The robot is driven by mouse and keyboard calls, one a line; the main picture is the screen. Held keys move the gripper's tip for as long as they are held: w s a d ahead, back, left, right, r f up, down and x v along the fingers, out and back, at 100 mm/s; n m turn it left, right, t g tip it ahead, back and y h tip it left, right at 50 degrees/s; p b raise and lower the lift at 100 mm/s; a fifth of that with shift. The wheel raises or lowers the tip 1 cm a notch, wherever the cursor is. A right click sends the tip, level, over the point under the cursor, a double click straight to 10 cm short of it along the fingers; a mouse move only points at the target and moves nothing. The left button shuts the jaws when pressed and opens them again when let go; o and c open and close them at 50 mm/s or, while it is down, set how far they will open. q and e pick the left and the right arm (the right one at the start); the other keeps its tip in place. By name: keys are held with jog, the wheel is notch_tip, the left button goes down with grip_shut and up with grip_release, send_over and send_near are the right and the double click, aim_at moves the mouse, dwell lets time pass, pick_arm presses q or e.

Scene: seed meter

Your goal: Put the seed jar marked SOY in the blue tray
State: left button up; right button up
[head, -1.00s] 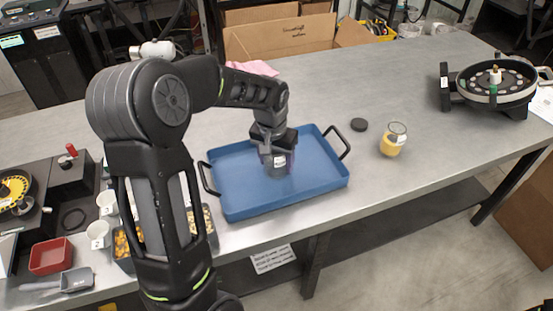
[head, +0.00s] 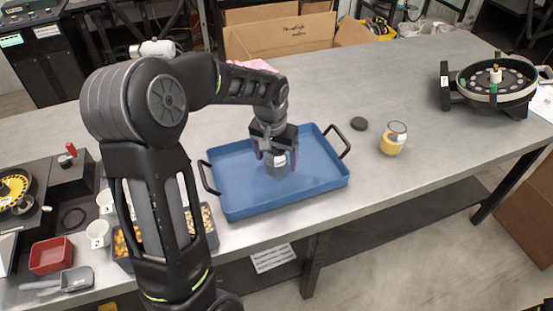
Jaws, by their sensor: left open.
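The blue tray (head: 237,203) lies on the grey table with a black handle at each end. A jar (head: 277,165) with a white label stands upright in the tray; the label is too small to read. My left gripper (head: 276,154) is over the tray, open, with its fingers on either side of the jar's upper part. The gripper hides the jar's top. My right gripper is not in view.
A jar with yellow contents (head: 393,139) and a black lid (head: 359,124) stand right of the tray. A round seed plate device (head: 496,80) is at the far right. A red bin (head: 50,256), a scoop (head: 76,279) and white cups (head: 98,233) are at the left.

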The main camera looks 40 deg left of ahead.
pick_arm(q)
jog(key=r, duration=0.3)
jog(key=s+r, duration=0.1)
jog(key=r, duration=0.3)
jog(key=r+b, duration=0.1)
jog(key=r, duration=0.3)
jog(key=shift+s+d, duration=0.2)
jog(key=shift+s, duration=0.15)
jog(key=shift+f, duration=0.1)
